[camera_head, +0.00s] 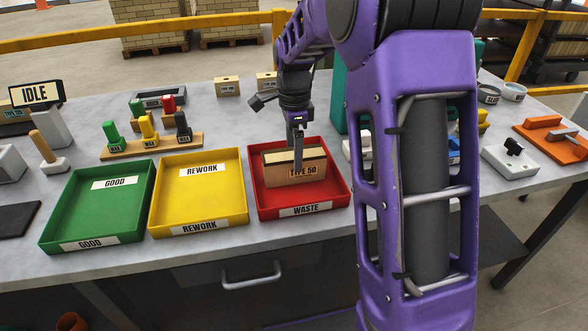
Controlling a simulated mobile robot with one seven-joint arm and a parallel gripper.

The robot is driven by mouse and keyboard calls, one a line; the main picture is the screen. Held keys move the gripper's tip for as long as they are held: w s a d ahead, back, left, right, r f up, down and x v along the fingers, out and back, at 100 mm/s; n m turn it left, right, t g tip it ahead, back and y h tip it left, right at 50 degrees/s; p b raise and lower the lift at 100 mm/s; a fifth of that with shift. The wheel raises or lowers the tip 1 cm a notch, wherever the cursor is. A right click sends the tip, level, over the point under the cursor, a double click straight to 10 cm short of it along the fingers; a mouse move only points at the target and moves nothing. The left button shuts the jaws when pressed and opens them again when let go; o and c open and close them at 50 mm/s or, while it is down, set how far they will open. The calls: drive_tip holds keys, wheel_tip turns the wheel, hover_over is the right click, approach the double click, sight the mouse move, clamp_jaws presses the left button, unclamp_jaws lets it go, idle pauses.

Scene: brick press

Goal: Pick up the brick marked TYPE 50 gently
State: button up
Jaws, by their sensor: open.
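The tan brick marked TYPE 50 (309,180) stands in the red WASTE tray (335,199), its label facing me. My gripper (298,152) is over the brick, pointing down. One finger shows in front of the brick's upper middle; the other finger is hidden. The gripper is open. I cannot tell whether the finger touches the brick.
A yellow REWORK tray (199,196) and a green GOOD tray (98,206) sit to the left, both empty. Behind them is a wooden rack (152,150) with coloured stamps. Two small bricks (228,86) stand at the back. My purple arm covers the right middle.

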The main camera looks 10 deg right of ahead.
drive_tip(key=shift+f, duration=0.95)
drive_tip(key=shift+c, duration=0.3)
